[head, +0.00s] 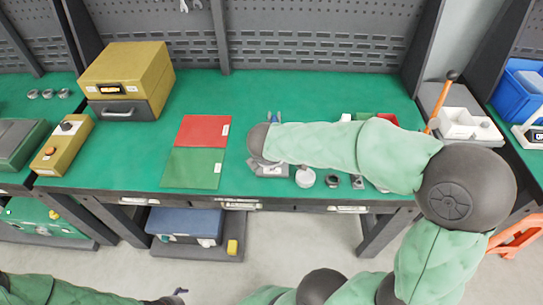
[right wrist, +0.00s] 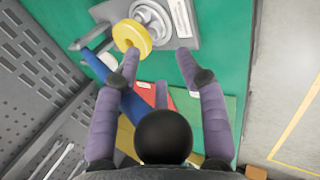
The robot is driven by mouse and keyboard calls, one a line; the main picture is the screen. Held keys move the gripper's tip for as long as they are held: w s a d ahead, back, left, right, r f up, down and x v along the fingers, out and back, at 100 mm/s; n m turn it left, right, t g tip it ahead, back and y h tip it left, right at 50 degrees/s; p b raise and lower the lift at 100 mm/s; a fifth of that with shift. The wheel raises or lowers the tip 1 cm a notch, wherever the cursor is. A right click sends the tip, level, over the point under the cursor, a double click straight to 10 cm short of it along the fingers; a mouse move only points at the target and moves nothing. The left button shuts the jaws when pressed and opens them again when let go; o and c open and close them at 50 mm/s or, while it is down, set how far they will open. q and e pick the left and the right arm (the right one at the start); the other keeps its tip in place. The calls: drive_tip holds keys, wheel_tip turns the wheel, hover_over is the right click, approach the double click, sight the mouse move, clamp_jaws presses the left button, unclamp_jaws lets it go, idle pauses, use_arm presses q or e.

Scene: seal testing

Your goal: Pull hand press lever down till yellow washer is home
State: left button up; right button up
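In the right wrist view the yellow washer (right wrist: 131,36) overlaps a round grey part of the hand press (right wrist: 188,22); I cannot tell how deep it sits. A blue bar (right wrist: 104,66), perhaps the lever, runs behind one finger. My right gripper (right wrist: 158,62) has its purple fingers spread, with nothing clasped between them, close to the washer. In the head view my right arm covers most of the press; only part of its grey base (head: 270,172) shows, and the washer is hidden. Dark parts of my left gripper (head: 176,297) show at the bottom edge, away from the bench.
A red and green mat (head: 193,168) lies left of the press. A yellow and black case (head: 128,75) stands at the back left. Small round parts (head: 305,177) lie at the front edge. A white fixture with an orange lever (head: 462,118) is at right.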

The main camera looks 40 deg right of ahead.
drive_tip(key=shift+s+r, duration=0.1)
drive_tip(key=shift+s, duration=0.05)
drive_tip(key=v, duration=1.1)
drive_tip(key=shift+a+r, duration=0.2)
drive_tip(key=shift+r, duration=0.2)
